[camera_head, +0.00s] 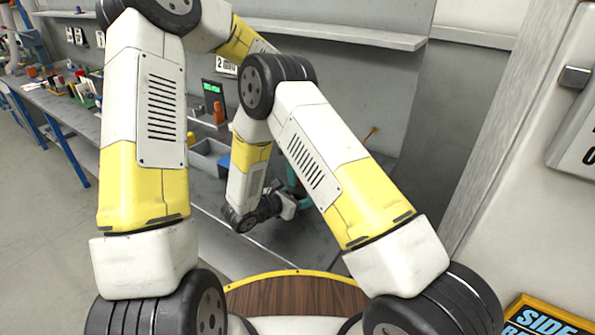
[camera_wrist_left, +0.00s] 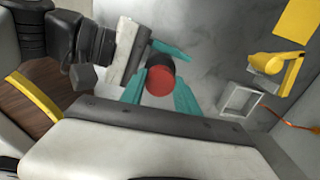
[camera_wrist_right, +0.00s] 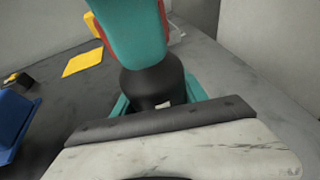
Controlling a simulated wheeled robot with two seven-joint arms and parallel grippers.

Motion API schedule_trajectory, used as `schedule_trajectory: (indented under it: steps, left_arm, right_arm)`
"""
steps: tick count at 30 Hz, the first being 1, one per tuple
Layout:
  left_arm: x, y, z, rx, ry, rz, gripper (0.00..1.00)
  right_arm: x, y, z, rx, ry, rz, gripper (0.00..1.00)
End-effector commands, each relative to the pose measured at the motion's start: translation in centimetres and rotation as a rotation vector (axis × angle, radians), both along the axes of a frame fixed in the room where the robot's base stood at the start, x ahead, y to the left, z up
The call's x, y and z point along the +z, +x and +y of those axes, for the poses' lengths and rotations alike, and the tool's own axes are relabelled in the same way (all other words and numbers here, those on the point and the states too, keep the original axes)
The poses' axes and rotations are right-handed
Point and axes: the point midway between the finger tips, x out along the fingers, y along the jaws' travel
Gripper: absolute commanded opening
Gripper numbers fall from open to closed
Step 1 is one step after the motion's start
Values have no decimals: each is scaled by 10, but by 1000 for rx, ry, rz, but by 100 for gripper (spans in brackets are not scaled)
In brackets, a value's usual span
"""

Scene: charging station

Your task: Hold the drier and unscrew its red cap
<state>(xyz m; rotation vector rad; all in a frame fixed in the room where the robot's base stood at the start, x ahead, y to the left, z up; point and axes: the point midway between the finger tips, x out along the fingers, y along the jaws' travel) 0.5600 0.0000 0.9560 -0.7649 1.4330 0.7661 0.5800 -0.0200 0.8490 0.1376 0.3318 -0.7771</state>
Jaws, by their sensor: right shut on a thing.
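The drier shows in the right wrist view as a dark body (camera_wrist_right: 150,82). My right gripper (camera_wrist_right: 158,104) is shut around the dark body, one teal finger on each side. In the left wrist view the red cap (camera_wrist_left: 160,81) is on the end of a dark cylinder. My left gripper (camera_wrist_left: 159,94) has its teal fingers apart, one on each side of the cap; contact is unclear. In the head view the left gripper (camera_head: 287,205) is low over the grey worktop, and the drier is mostly hidden by my arms.
A yellow object (camera_wrist_left: 270,64) and a grey square frame (camera_wrist_left: 240,101) are on the worktop. A blue bin (camera_wrist_right: 12,120) and a yellow sheet (camera_wrist_right: 83,62) lie left in the right wrist view. A wall stands behind the worktop.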

Motion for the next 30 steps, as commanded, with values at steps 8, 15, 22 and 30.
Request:
schedule_trajectory:
  steps: [8, 15, 22, 30]
  left_arm:
    - [0, 0, 0, 1, -1, -1, 0]
    - [1, 0, -1, 285, 2, -3, 0]
    - [2, 0, -1, 901, 1, -4, 0]
    - [2, 0, -1, 1554, 1, -2, 0]
  right_arm:
    - [0, 0, 0, 0, -1, -1, 0]
    - [0, 0, 0, 0, -1, -1, 0]
    - [0, 0, 0, 0, -1, -1, 0]
    - [0, 0, 0, 0, -1, -1, 0]
